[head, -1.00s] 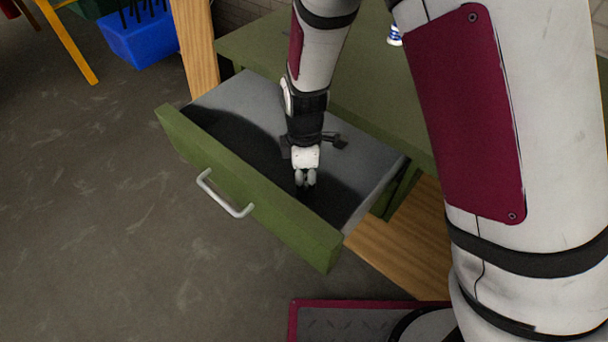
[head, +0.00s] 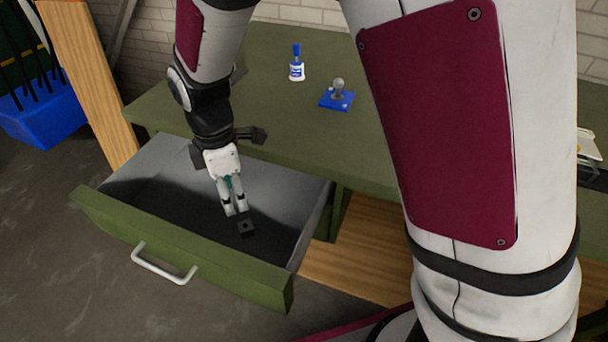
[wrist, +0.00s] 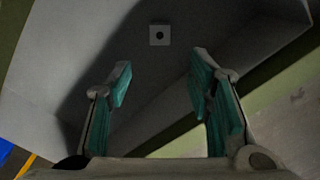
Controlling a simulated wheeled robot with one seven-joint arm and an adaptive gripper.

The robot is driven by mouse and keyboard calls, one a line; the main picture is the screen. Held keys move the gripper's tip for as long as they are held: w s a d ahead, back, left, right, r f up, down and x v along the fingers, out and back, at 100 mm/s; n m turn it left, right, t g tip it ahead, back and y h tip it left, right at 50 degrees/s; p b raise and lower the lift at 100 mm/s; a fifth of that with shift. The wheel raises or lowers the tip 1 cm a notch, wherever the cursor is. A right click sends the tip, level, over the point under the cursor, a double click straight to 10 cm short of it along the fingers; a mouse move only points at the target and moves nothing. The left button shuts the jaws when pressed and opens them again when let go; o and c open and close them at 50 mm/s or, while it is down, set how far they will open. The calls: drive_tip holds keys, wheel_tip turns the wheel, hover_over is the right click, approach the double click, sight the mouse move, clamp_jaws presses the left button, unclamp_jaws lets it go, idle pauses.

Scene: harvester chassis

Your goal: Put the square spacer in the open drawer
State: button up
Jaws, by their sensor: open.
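The square spacer (head: 246,227) is a small dark square block with a round hole. It lies on the floor of the open drawer (head: 180,242), and in the wrist view the spacer (wrist: 160,35) shows beyond my fingertips, apart from them. The drawer is green-fronted with a grey inside and a pale bar handle (head: 163,264). My gripper (head: 235,211) is over the drawer, pointing down into it. In the wrist view my gripper (wrist: 160,75) has its teal-padded fingers spread apart with nothing between them.
The green bench top (head: 290,120) lies behind the drawer. On it stand a white and blue bottle (head: 297,66) and a blue plate with a grey knob (head: 338,95). A wooden leg (head: 88,80) is at the left. A blue bin (head: 42,122) stands on the floor.

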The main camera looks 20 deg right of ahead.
drive_tip(key=s+d+r+m+t, duration=0.1)
drive_tip(key=s+d+r+m, duration=0.35)
drive_tip(key=d+r, duration=0.25)
drive_tip(key=s+d+r+m, duration=0.4)
drive_tip(key=d+r+m, duration=0.1)
drive_tip(key=d+r, duration=0.15)
drive_tip(key=s+d+r+m, duration=0.2)
drive_tip(key=s+d+m, duration=0.1)
drive_tip(key=s+m, duration=0.2)
drive_tip(key=s+d+r+m+t, duration=0.1)
drive_tip(key=s+d+m, duration=0.3)
drive_tip(key=s, duration=0.5)
drive_tip(key=shift+d+r+m, duration=0.25)
drive_tip(key=shift+r+m, duration=0.15)
drive_tip(key=shift+m, duration=0.05)
